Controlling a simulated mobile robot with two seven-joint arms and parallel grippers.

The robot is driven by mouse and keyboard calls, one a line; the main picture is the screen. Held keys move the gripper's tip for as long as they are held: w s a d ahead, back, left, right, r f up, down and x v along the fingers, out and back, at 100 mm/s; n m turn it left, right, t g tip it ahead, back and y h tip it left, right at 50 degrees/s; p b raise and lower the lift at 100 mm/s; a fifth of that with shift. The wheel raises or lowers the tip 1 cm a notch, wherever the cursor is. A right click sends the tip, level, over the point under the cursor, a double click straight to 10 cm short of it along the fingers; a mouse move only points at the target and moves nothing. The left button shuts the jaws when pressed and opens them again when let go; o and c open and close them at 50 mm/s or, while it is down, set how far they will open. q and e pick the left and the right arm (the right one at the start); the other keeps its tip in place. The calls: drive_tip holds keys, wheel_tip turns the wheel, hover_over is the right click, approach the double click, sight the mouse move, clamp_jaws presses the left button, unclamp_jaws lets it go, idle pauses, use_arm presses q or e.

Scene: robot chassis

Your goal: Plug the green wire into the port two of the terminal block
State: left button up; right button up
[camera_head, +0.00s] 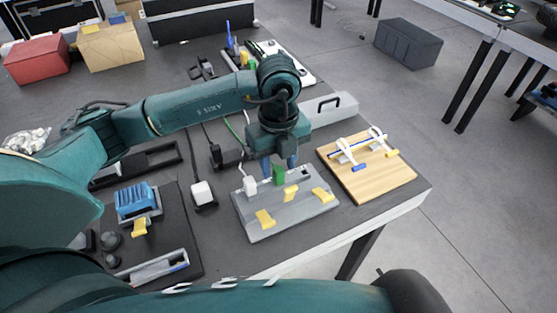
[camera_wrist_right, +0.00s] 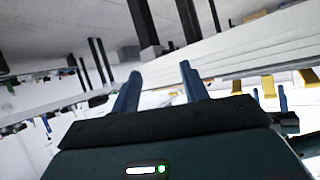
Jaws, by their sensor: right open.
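My left gripper (camera_head: 280,165) points down over the back edge of a grey board (camera_head: 262,212). Its two blue fingers stand apart beside a small green block (camera_head: 278,175); I cannot tell whether they touch it. A thin green wire (camera_head: 235,132) runs on the table behind the gripper, and its end is hidden. The board carries yellow tabs (camera_head: 291,192) and a white piece (camera_head: 249,184). I cannot make out a terminal block or numbered ports for sure. My right gripper (camera_wrist_right: 160,85) is open and empty in the right wrist view, away from the board.
A wooden board (camera_head: 368,182) with white holders lies right of the grey board. A blue ribbed block (camera_head: 137,200) sits on a dark tray at the left. A black adapter (camera_head: 226,155) and white plug (camera_head: 203,195) lie between. The table's front edge is close.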

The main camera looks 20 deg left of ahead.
sight(279, 169)
idle(0.3)
use_arm(q)
wheel_tip(279, 169, up, 13)
drive_tip(key=shift+r, duration=0.1)
idle(0.4)
idle(0.4)
